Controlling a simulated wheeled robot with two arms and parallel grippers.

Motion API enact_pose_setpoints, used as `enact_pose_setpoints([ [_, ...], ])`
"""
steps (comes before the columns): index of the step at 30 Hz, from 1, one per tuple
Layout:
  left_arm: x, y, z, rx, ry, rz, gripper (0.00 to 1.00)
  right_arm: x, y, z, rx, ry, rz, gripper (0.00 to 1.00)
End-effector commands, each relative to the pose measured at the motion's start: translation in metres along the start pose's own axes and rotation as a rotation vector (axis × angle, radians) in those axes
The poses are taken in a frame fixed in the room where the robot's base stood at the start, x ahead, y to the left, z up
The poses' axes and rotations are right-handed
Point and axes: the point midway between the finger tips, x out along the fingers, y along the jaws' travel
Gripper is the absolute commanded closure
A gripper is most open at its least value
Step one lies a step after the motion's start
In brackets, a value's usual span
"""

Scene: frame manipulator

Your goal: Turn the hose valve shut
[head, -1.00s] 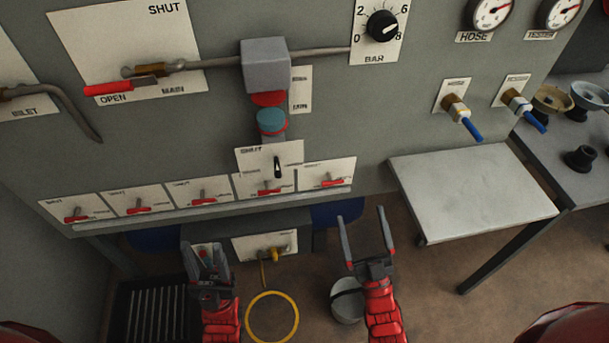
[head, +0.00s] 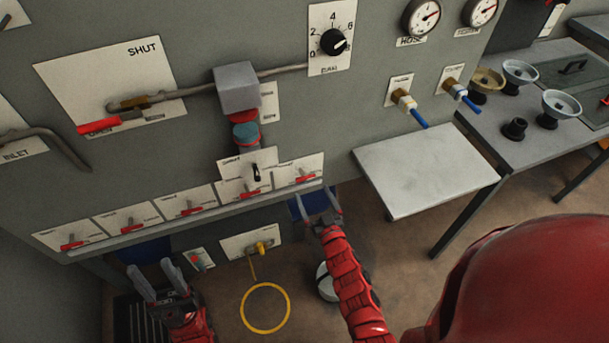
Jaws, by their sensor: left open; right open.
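Two valves with blue lever handles stick out of the grey panel below the gauges. The left one, the hose valve (head: 404,101), sits below the gauge marked HOSE (head: 421,17), and its blue handle slants down to the right. The small plate behind it is too blurred to read. My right gripper (head: 317,204) is open and empty, low in front of the panel, below the row of red levers and well to the left of and below the hose valve. My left gripper (head: 152,276) is open and empty at the lower left, far from the valve.
A second blue-handled valve (head: 456,88) is close to the right. A bare pale shelf (head: 425,170) juts out below both valves. A grey table (head: 545,120) with cup-shaped fittings stands at right. A yellow ring (head: 266,329) hangs low, and red levers (head: 192,208) line the panel's lower edge.

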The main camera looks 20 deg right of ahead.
Motion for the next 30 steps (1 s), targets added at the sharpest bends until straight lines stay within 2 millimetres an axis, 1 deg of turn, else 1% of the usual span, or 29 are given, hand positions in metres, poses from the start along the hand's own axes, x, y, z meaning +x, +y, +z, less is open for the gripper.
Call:
enact_pose_setpoints([
  [1, 0.003, 0.0, -0.001, 0.0, 0.0, 0.0, 0.5, 0.012, 0.001, -0.003, 0.0, 0.003, 0.002, 0.0],
  [6, 0.005, 0.0, -0.001, 0.0, 0.0, 0.0, 0.5, 0.044, 0.001, -0.004, -0.001, 0.007, 0.0, 0.0],
  [9, 0.005, 0.0, -0.001, 0.0, 0.0, 0.0, 0.5, 0.057, 0.001, -0.001, 0.001, 0.002, 0.0, 0.0],
  [12, 0.005, 0.0, -0.001, 0.0, 0.0, 0.0, 0.5, 0.068, 0.001, -0.002, -0.002, 0.005, 0.001, 0.0],
  [17, 0.005, 0.0, -0.001, 0.0, 0.0, 0.0, 0.5, 0.075, -0.001, 0.0, 0.0, 0.001, -0.001, 0.0],
  [25, 0.005, 0.0, -0.001, 0.0, 0.0, 0.0, 0.5, 0.076, -0.001, -0.001, -0.001, 0.001, -0.002, 0.0],
  [26, 0.005, 0.0, -0.001, 0.0, 0.0, 0.0, 0.5, 0.076, -0.001, -0.001, -0.001, 0.002, -0.002, 0.04],
  [30, 0.005, 0.0, -0.001, 0.0, 0.0, 0.0, 0.5, 0.076, -0.001, -0.001, -0.001, 0.002, -0.002, 0.29],
])
